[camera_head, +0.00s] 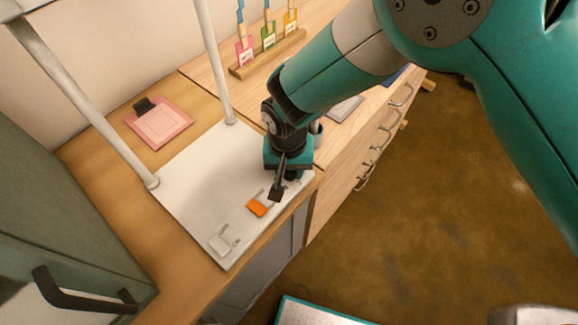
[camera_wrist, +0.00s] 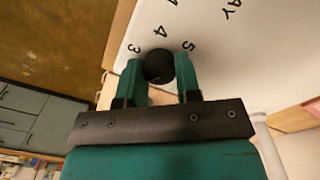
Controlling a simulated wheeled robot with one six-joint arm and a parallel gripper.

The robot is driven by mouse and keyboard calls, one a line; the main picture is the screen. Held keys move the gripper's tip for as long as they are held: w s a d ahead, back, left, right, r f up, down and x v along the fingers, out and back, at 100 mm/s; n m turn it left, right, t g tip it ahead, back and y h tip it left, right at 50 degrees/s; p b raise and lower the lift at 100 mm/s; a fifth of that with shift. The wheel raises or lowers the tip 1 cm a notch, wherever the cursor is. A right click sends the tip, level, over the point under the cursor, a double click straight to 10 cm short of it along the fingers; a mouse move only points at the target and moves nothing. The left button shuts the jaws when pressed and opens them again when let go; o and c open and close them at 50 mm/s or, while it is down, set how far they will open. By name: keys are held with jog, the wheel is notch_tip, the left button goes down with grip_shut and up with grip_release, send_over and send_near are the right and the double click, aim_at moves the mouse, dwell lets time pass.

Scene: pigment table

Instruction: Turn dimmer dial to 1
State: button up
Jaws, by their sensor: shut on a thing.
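The dimmer dial (camera_wrist: 158,65) is a round black knob on a white panel in the wrist view. Printed digits including 3, 4 and 5 stand around it; any pointer on it cannot be made out. My gripper (camera_wrist: 160,72) is shut on the dial, with one green finger on each side of it.
An orange piece (camera_head: 257,208), a white piece (camera_head: 220,243) and a black piece (camera_head: 277,191) sit along the panel's front edge, the black one close to my gripper. White posts (camera_head: 215,65) rise from the panel. A pink pad (camera_head: 158,123) and a wooden rack (camera_head: 268,54) lie behind.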

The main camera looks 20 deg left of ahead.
aim_at(289, 172)
jog(key=n+b, duration=0.2)
jog(key=n, duration=0.4)
jog(key=shift+f+b, duration=0.1)
jog(key=shift+b, duration=0.3)
jog(key=n+b, duration=0.1)
jog(key=n, duration=0.4)
jog(key=shift+n, duration=0.3)
jog(key=o, duration=0.9)
jog(key=shift+b, duration=0.3)
jog(key=r+b, duration=0.1)
jog(key=r, duration=1)
jog(key=r+b, duration=0.1)
jog(key=r, duration=0.5)
jog(key=shift+s+r+b, duration=0.25)
jog(key=shift+r+b, duration=0.1)
